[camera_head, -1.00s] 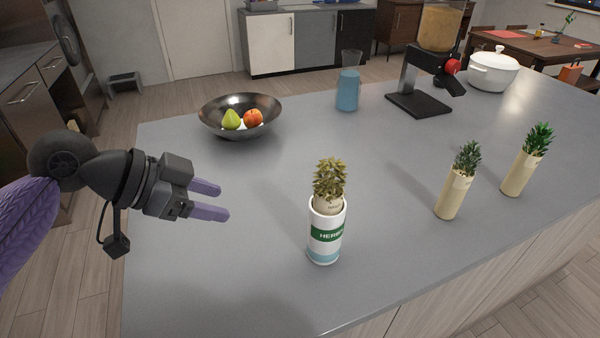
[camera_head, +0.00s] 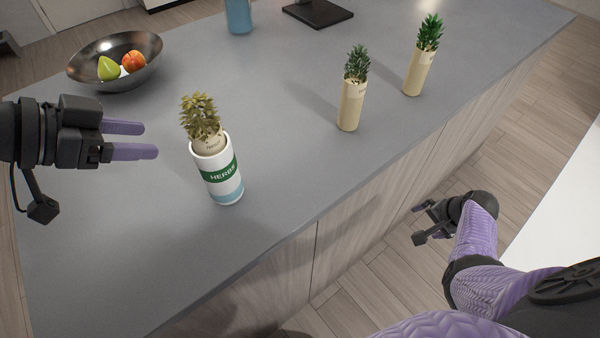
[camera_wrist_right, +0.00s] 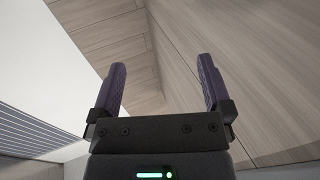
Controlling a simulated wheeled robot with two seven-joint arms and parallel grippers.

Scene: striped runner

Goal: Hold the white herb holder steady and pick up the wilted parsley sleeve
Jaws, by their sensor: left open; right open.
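The white herb holder (camera_head: 219,178), with a green HERBS band and a light blue base, stands upright on the grey counter. A sleeve with yellowish-brown wilted parsley (camera_head: 201,118) stands in it, its lower part hidden inside. My left gripper (camera_head: 150,139) is open and empty, just left of the holder and apart from it, fingers pointing right. My right gripper (camera_head: 418,222) hangs beside the counter's front side, low over the floor. In the right wrist view its two fingers (camera_wrist_right: 163,88) are spread with nothing between them.
Two beige sleeves with green herbs, a nearer one (camera_head: 350,105) and a farther one (camera_head: 419,72), stand upright to the right. A dark bowl (camera_head: 88,82) with fruit is at the back left, a blue jug (camera_head: 238,16) at the back. The counter's front edge lies between my right arm and the holder.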

